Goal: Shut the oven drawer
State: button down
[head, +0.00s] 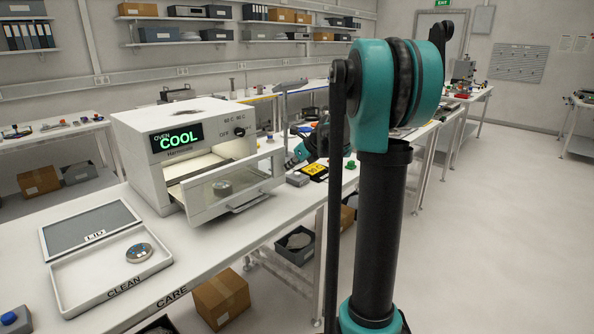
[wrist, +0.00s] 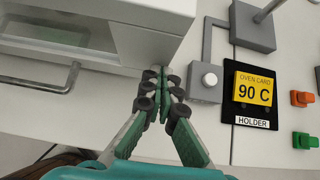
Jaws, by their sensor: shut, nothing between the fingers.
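The white oven (head: 140,165) stands on the bench with a green COOL display (head: 177,138). Its drawer (head: 238,184) is pulled out, with a see-through front and a handle (head: 246,202) low on it. My gripper (head: 290,163) is beside the drawer's right end in the head view, small and partly hidden there. In the wrist view my gripper (wrist: 163,72) is shut and empty, its tips close to a white edge (wrist: 130,40); I cannot tell if they touch. The handle (wrist: 50,88) shows at left.
A yellow 90 C oven card (wrist: 255,88) sits in a black holder right of my gripper, by a grey button box (wrist: 206,82). Floor at right is clear.

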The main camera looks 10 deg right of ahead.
jog(key=w+a, duration=1)
jog(key=w, duration=0.3)
jog(key=shift+w, duration=0.4)
jog(key=shift+r, duration=0.15)
